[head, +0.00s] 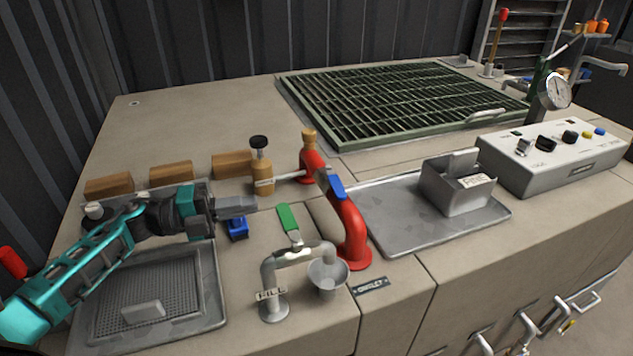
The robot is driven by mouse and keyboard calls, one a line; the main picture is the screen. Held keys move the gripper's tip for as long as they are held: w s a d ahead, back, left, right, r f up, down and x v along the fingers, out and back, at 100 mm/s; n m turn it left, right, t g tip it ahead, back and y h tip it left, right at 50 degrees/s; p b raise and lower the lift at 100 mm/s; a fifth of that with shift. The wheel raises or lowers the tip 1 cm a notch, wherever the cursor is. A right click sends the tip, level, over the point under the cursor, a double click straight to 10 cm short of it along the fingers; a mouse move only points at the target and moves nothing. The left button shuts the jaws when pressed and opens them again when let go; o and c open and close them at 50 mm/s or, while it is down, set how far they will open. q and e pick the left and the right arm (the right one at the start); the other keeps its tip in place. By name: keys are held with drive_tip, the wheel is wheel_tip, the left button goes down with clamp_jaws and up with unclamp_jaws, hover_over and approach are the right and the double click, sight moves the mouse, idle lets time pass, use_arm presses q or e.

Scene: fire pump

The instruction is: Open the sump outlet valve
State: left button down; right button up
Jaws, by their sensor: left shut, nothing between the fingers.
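A red bent pipe (352,232) rises from the counter at centre, with a blue lever handle (336,186) at its top. A small plate (371,285) at its foot bears lettering that seems to read "OUTLET". My left gripper (254,203) is shut and empty, pointing right. In the picture it lies left of the blue handle, with a gap between them. The right gripper is not in view.
A grey fill pipe (270,285) with a green lever (288,218) and a metal cup (328,276) stand in front. A brass valve with a black knob (261,168) stands behind the gripper. A small blue part (237,229) shows below it. A control box (550,155) is at right.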

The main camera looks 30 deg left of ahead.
sight(334, 191)
use_arm(q)
drive_tip(key=p+x, duration=0.1)
drive_tip(key=x, duration=1.3)
drive_tip(key=shift+w, duration=0.2)
drive_tip(key=shift+w+d+r+p, duration=0.1)
drive_tip(key=shift+w+d+p, duration=0.25)
drive_tip(key=shift+d, duration=0.35)
drive_tip(key=shift+d+r, duration=0.1)
drive_tip(key=shift+s, duration=0.1)
